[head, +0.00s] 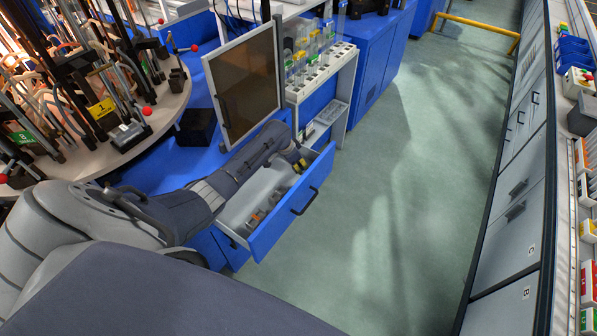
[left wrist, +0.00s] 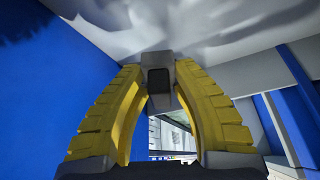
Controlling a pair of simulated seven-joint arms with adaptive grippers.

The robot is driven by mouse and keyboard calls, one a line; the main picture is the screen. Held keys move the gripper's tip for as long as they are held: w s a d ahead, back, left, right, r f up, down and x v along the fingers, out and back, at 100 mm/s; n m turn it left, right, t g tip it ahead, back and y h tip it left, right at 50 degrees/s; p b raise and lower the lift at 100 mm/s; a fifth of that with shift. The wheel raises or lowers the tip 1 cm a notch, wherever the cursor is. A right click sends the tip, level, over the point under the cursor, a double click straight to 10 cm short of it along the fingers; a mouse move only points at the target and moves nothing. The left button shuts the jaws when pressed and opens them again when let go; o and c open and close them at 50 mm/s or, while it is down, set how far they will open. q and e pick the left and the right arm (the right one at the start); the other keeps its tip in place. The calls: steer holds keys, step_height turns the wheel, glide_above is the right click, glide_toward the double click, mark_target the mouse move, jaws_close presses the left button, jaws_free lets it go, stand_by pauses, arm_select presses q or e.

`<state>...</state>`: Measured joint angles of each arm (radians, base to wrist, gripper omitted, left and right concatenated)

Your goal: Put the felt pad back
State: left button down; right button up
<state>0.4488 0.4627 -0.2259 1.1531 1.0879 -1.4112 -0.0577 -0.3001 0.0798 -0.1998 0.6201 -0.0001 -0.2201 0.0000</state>
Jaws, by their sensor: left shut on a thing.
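My left gripper (head: 300,161) reaches into the open blue drawer (head: 277,222) at its far end, its yellow fingers low inside. In the left wrist view the same gripper (left wrist: 160,78) is shut on a small dark grey block, which I take to be the felt pad (left wrist: 159,82). The pale drawer floor shows close beyond the fingertips; whether the pad touches it I cannot tell. In the head view the pad is hidden by the gripper. My right gripper is not in view.
Several small grey and brown items (head: 258,217) lie in the drawer's near part. A dark framed panel (head: 247,85) stands behind the drawer, with a rack of tubes (head: 318,70) to its right. A round table (head: 165,110) crowded with stands is at left. The green floor (head: 400,190) is clear.

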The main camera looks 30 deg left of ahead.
mark_target(298, 176)
arm_select(q)
steer(key=shift+f, duration=2)
steer(key=shift+f, duration=0.15)
steer(key=c, duration=1.1)
jaws_free()
steer(key=v, duration=1.2)
